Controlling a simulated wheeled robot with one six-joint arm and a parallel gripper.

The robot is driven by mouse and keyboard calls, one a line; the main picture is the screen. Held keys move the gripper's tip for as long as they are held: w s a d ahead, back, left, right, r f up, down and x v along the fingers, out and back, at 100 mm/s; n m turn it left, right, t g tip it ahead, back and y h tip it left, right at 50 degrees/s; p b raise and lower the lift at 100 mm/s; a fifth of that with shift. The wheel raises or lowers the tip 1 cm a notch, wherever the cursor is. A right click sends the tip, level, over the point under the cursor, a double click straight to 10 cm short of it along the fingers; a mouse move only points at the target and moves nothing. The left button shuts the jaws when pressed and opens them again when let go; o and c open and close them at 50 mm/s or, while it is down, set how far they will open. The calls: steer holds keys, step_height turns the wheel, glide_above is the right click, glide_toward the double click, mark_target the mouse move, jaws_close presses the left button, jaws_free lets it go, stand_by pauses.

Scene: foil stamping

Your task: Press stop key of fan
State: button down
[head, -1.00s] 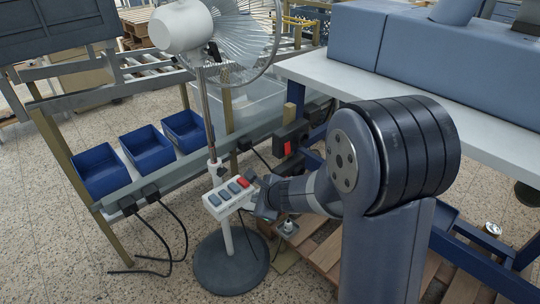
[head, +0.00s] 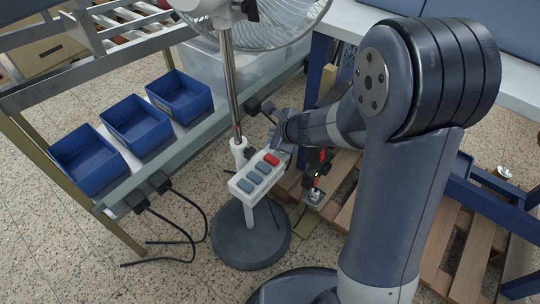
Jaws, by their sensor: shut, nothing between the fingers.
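The fan (head: 228,85) stands upright on a pole with a round dark base (head: 250,240); the upper part of its head is cut off by the frame. A white key panel (head: 257,172) sits on the pole. It carries one red key (head: 271,159) at its far right end and three grey-blue keys (head: 255,177) in a row. The keys' labels are too small to read. My gripper (head: 280,144) is shut and empty, close to the red key's end of the panel, just above and right of it in the picture. I cannot tell whether it touches the panel.
Several blue bins (head: 134,124) stand on a rack at the left. Black cables (head: 180,220) hang from the rack to the floor. A wooden pallet (head: 440,235) and a blue-legged table (head: 490,200) lie to the right.

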mark_target(274, 160)
steer(key=shift+f, duration=0.15)
step_height(274, 160, down, 9)
steer(key=b, duration=0.8)
steer(key=shift+r, duration=0.2)
steer(key=shift+f, duration=0.1)
stand_by(1.6)
steer(key=shift+f+b, duration=0.3)
steer(key=shift+b, duration=0.35)
steer(key=shift+f+b, duration=0.45)
steer(key=shift+b, duration=0.05)
steer(key=shift+r, duration=0.1)
stand_by(0.5)
steer(key=shift+r+p, duration=0.8)
step_height(274, 160, up, 5)
steer(key=p, duration=0.4)
